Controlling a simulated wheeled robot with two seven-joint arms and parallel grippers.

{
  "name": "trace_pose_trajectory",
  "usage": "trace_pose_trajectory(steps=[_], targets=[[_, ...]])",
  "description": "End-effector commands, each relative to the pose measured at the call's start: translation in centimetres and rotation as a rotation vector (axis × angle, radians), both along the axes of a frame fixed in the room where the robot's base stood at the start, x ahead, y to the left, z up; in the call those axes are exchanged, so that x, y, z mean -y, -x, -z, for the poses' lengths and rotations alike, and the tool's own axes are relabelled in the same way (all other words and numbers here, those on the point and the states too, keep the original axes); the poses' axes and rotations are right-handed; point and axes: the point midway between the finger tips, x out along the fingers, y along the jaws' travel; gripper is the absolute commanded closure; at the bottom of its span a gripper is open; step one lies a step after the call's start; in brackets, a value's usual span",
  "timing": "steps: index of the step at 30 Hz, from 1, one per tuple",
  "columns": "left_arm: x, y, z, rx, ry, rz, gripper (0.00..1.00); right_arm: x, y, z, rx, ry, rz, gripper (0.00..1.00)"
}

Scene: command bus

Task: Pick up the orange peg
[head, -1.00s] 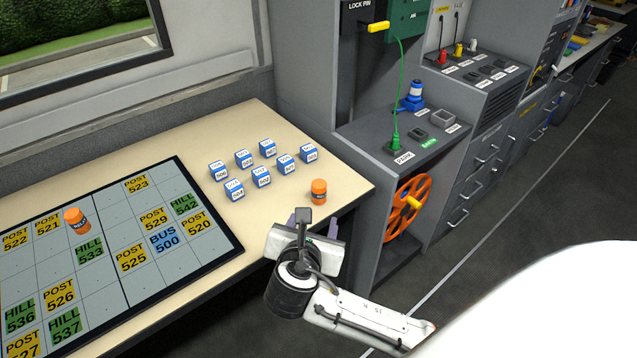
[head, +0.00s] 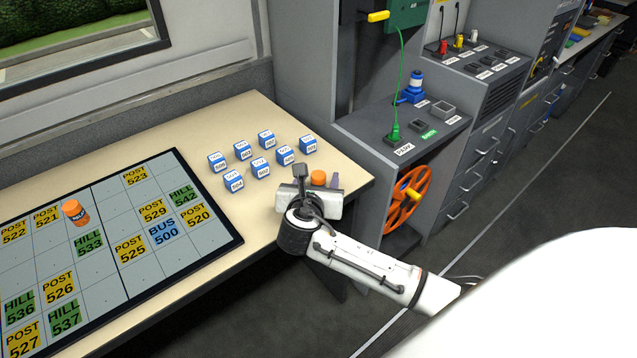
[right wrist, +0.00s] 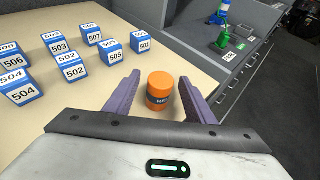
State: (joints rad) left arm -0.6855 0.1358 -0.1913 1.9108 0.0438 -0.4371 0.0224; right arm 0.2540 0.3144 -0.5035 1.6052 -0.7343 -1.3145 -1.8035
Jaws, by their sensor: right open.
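An orange peg (right wrist: 160,88) stands upright near the table's right corner. In the head view only its top (head: 318,177) shows behind my right gripper (head: 317,180). In the right wrist view my right gripper (right wrist: 160,100) is open, with one purple finger on each side of the peg and visible gaps between. A second orange peg (head: 75,212) stands on the grid board (head: 105,240) at the left. My left gripper does not show.
Several blue and white numbered blocks (head: 259,167) stand on the table (head: 240,118) to the left of the near peg. A grey cabinet (head: 372,150) with an orange wheel (head: 402,210) stands right of the table.

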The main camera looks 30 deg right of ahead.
Motion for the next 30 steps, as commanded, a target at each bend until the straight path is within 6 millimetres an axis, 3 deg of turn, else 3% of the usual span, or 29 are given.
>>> trace_pose_trajectory(steps=[7,15,23,30], targets=[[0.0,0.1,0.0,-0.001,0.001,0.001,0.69,0.1,-0.1,0.1,0.001,-0.001,-0.001,0.50],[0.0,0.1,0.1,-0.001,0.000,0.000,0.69,0.1,-0.1,0.1,0.001,-0.001,-0.001,0.95],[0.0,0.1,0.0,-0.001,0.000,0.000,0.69,0.1,-0.1,-0.2,0.002,-0.001,0.000,0.95],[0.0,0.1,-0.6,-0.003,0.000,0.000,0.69,0.1,-0.2,-4.1,0.007,-0.002,0.000,0.95]])
